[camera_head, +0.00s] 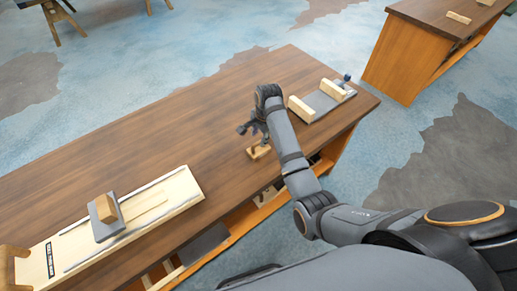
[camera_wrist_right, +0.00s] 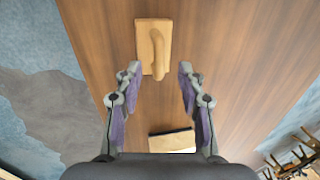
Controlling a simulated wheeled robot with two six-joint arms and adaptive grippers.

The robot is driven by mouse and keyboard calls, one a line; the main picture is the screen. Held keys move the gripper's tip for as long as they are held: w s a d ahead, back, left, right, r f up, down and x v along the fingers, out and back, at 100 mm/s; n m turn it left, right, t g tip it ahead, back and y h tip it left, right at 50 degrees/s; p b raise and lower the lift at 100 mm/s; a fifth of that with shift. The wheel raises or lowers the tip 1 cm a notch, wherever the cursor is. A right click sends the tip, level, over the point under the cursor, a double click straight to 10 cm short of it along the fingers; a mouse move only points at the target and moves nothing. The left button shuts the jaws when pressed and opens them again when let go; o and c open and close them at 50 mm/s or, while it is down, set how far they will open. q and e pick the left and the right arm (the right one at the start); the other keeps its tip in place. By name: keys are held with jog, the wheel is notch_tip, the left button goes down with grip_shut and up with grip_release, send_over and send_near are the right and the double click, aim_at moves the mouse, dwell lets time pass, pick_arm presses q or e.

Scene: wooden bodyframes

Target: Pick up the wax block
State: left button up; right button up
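No block is clearly marked as wax. A wooden piece with an upright rounded handle (camera_head: 259,152) stands on the workbench below my right gripper (camera_head: 250,128). In the right wrist view the wooden piece (camera_wrist_right: 144,38) lies just beyond the open, empty fingers (camera_wrist_right: 158,76), its handle lined up between them; I cannot tell if they touch it. A tan block (camera_head: 105,207) sits on a grey plate (camera_head: 101,226) at the left. Two pale blocks (camera_head: 301,109) (camera_head: 332,89) stand at the grey tray on the far right. My left gripper is not in view.
The brown workbench (camera_head: 130,145) has free room between the pale board (camera_head: 165,201) at the left and the grey tray (camera_head: 321,102). A light, dark-edged piece (camera_wrist_right: 172,141) lies near the gripper base in the wrist view. Another bench (camera_head: 408,55) stands at upper right.

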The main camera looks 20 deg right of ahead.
aim_at(259, 142)
jog(key=shift+w+d+f, duration=0.1)
jog(key=shift+w+f, duration=0.1)
jog(key=shift+f, duration=0.3)
jog(key=f, duration=0.3)
jog(key=w+f+p, duration=0.1)
jog(key=f, duration=0.1)
jog(key=shift+s, duration=0.1)
grip_shut()
